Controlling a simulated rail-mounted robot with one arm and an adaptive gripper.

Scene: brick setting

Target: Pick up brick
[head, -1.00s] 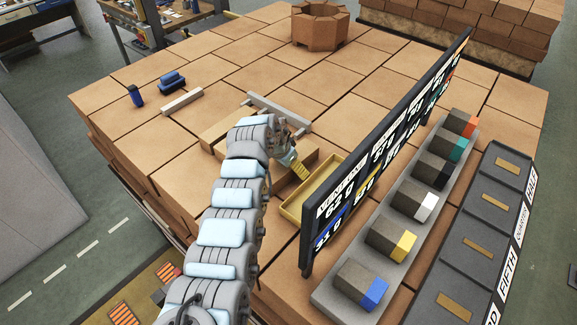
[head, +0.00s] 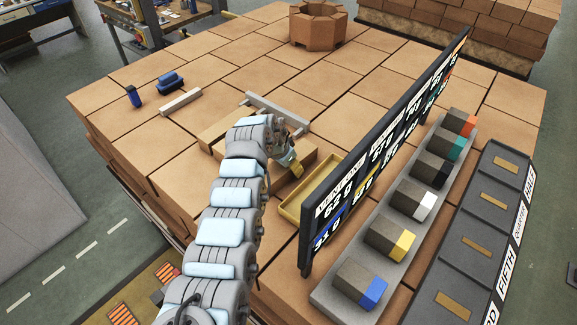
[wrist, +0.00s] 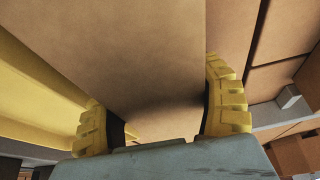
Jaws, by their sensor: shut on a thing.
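My gripper (head: 293,167) reaches down over a tan brick (head: 282,183) on the brick-paved platform, left of a yellow tray (head: 322,188). In the wrist view, the ribbed yellow fingers of my gripper (wrist: 162,112) stand on either side of the tan brick (wrist: 150,45) and are shut on it. The brick appears low, at platform level; whether it touches the surface below cannot be told. My arm hides part of the brick in the head view.
A black display board (head: 385,150) stands close right of the yellow tray. Behind it is a grey rack (head: 328,300) with several colour-ended blocks.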

